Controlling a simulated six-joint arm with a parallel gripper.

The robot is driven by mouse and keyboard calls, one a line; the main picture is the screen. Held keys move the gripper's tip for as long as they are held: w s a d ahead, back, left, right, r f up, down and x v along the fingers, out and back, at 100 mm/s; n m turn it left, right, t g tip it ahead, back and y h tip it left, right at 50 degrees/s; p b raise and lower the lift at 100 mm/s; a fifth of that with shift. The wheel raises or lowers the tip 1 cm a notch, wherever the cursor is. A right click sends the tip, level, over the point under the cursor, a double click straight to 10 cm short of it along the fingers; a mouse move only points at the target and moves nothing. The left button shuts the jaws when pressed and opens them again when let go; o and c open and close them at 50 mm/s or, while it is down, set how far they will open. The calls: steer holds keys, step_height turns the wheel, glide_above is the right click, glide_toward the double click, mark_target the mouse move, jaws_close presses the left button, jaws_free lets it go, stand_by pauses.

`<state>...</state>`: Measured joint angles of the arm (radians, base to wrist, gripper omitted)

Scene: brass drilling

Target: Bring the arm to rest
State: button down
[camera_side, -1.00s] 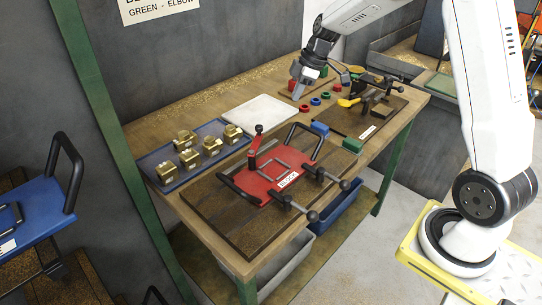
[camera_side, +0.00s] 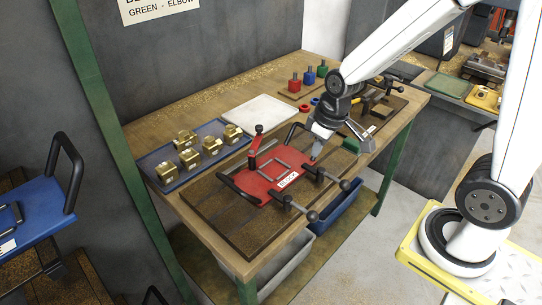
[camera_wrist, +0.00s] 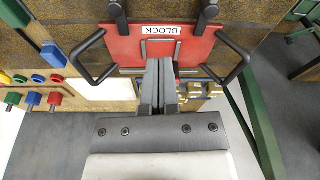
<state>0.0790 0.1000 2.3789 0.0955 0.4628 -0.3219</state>
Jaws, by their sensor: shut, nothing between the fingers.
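My gripper (camera_side: 316,155) is shut and empty, pointing down beside the right edge of the red plate labelled BLOCK (camera_side: 262,192). In the wrist view my gripper's fingers (camera_wrist: 159,62) are together, in front of the red plate (camera_wrist: 195,45). I cannot tell whether the fingertips touch anything. The red plate lies on a dark slotted base (camera_side: 235,232) with black handles, a red-topped clamp (camera_side: 257,130) and ball-ended levers (camera_side: 312,216). The arm reaches in over the bench from the right.
A blue tray (camera_side: 150,160) holds several brass blocks (camera_side: 189,158). A white pad (camera_side: 262,113) lies behind the red plate. Red, blue and green pegs (camera_side: 308,77) stand at the back right. A grey bin (camera_side: 285,262) and a blue bin (camera_side: 338,212) sit below.

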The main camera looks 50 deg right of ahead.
steer(key=shift+m, duration=0.9)
steer(key=s, duration=0.1)
steer(key=s+a+f, duration=0.1)
steer(key=s, duration=0.2)
steer(key=shift+s+a+f, duration=0.15)
steer(key=shift+s+a, duration=0.25)
